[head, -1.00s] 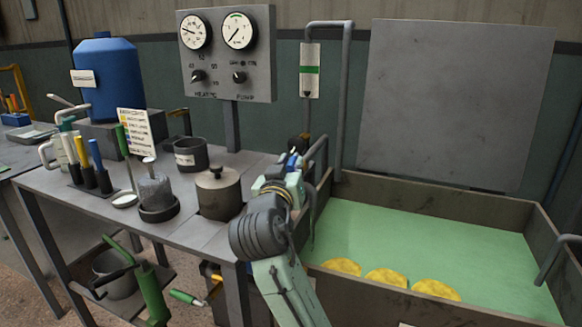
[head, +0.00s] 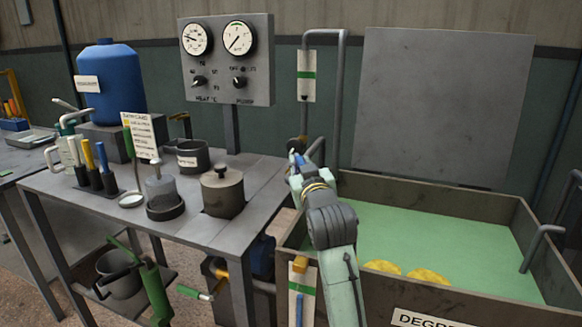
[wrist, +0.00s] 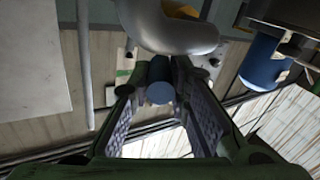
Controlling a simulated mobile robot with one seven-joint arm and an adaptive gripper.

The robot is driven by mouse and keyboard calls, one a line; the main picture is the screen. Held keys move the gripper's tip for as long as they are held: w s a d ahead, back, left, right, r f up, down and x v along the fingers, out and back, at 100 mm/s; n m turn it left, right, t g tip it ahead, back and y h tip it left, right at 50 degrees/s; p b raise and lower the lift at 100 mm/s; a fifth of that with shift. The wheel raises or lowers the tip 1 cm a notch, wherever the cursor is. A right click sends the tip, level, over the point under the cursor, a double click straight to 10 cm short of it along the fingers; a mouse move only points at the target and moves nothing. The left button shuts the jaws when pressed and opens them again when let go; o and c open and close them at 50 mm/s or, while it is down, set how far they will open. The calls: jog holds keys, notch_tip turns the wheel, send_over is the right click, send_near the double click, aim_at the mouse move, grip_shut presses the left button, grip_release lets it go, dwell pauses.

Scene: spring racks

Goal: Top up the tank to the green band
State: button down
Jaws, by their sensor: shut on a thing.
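The open tank (head: 520,255) stands at the right, holding pale green liquid (head: 450,235). A white strip with a green band (head: 306,75) hangs on the wall behind its left end, beside a bent grey pipe (head: 340,95). My gripper (head: 297,163) is at the tank's back left, shut on a blue handle (wrist: 159,80), which sits between the fingertips in the wrist view. The handle's far end and the liquid's exact level against the bands are unclear.
Two yellow discs (head: 428,277) show in the tank. The bench (head: 255,195) at left carries a lidded pot (head: 222,192), a dark cup (head: 192,157) and coloured-handled tools. A gauge panel (head: 228,60) and blue drum (head: 108,85) stand behind.

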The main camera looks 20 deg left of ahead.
jog(key=shift+w+d+f+n+g+y, duration=0.1)
jog(key=shift+d+n+g+y, duration=0.2)
jog(key=shift+y, duration=0.2)
jog(key=shift+w+d+r+n+g+y, duration=0.15)
jog(key=shift+n+g+y, duration=0.1)
jog(key=shift+n+y, duration=0.25)
jog(key=shift+w+d+f+n+g+y, duration=0.15)
jog(key=shift+n+g+y, duration=0.15)
jog(key=shift+y, duration=0.2)
jog(key=c, duration=1.5)
grip_release()
jog(key=shift+s+d, duration=0.1)
jog(key=v, duration=1.2)
jog(key=shift+d, duration=0.1)
